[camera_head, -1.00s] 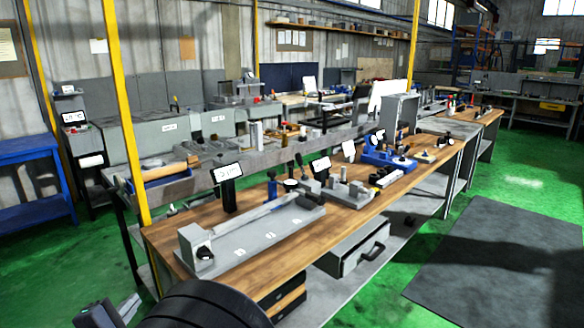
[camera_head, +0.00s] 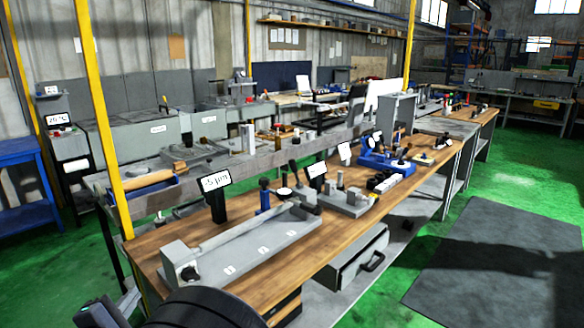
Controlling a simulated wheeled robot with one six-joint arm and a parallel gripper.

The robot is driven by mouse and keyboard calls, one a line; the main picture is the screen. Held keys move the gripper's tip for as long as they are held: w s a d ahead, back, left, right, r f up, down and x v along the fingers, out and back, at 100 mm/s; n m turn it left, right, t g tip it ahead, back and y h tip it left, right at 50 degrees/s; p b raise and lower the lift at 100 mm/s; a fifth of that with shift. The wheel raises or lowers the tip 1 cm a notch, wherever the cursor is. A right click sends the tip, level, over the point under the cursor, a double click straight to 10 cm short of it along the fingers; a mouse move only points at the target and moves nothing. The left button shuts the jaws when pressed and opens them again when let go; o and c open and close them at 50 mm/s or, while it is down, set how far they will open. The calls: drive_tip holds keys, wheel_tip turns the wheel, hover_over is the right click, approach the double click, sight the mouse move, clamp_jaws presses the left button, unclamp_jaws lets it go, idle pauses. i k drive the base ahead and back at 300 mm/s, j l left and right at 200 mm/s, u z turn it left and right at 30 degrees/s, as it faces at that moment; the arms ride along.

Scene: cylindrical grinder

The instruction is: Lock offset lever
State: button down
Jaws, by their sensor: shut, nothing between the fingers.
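A long grey fixture (camera_head: 238,262) lies on the wooden bench, with a bar along it and a grey end block (camera_head: 176,256) carrying a black knob (camera_head: 189,273). A display (camera_head: 216,181) on a black stand behind it appears to read -5 µm. A black-handled lever (camera_head: 296,172) stands upright near the fixture's far end. I cannot tell which handle is the offset lever, or whether it is locked. My gripper (camera_head: 98,313) shows only in part at the bottom left, beside my dark arm link. It is shut and empty, short of the bench and touching nothing visible.
The wooden bench (camera_head: 318,262) runs away to the right, with a second grey fixture (camera_head: 345,200) and a blue device (camera_head: 377,160) on it. A drawer (camera_head: 350,262) stands open below the bench front. A yellow post (camera_head: 100,120) rises at the left.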

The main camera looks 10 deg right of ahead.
sight(293, 165)
drive_tip(key=i+l+z, duration=0.15)
drive_tip(key=i+z, duration=0.3)
drive_tip(key=i, duration=0.4)
drive_tip(key=i+j+z, duration=0.1)
drive_tip(key=i+z, duration=0.35)
drive_tip(key=i, duration=0.35)
